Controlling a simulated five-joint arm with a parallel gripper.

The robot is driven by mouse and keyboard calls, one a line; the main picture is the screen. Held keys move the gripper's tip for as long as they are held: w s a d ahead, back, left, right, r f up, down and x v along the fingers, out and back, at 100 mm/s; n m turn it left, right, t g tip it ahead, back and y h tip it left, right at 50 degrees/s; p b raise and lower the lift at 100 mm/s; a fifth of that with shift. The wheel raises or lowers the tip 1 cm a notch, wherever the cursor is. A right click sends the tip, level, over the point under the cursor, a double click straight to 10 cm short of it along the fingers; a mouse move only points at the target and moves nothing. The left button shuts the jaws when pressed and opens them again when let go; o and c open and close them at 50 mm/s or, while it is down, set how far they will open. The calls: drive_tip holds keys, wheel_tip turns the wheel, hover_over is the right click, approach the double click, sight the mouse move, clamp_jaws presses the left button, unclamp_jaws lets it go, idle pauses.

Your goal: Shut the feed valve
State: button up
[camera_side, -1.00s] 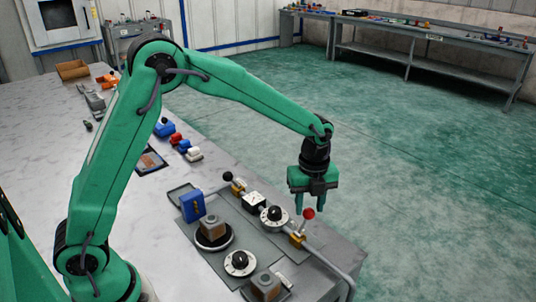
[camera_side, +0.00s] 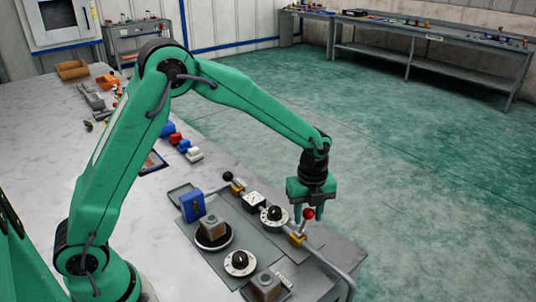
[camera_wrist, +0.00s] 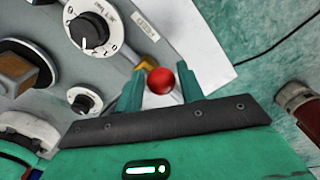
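A valve with a brass body (camera_side: 297,239) and a red ball-ended lever (camera_side: 308,214) sits on the pipe at the right of the panel. A second brass-bodied valve (camera_side: 238,187) with a black ball knob (camera_side: 228,177) sits farther back. I cannot read which is the feed valve. My gripper (camera_side: 309,212) points down over the red ball. In the wrist view my gripper (camera_wrist: 161,72) is open, its fingers on either side of the red ball (camera_wrist: 160,82), with only narrow gaps; contact is unclear. The brass body (camera_wrist: 147,64) shows partly behind the left finger.
A dial with a black knob (camera_side: 274,215) stands close left of the red lever, and another dial (camera_side: 240,262) is nearer. A blue box (camera_side: 192,206) and a brown block (camera_side: 213,225) stand left. The grey pipe (camera_side: 335,272) bends over the table edge.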

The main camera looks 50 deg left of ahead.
drive_tip(key=shift+s+r, duration=0.15)
drive_tip(key=shift+s, duration=0.3)
drive_tip(key=shift+s+r, duration=0.25)
drive_tip(key=shift+s, duration=1)
drive_tip(key=shift+s+f, duration=0.1)
drive_tip(key=shift+s, duration=0.4)
drive_tip(key=shift+s+f, duration=0.1)
drive_tip(key=shift+s, duration=0.5)
drive_tip(key=shift+o, duration=0.6)
wheel_tip(320, 180, up, 8)
drive_tip(key=shift+w, duration=0.2)
idle(0.7)
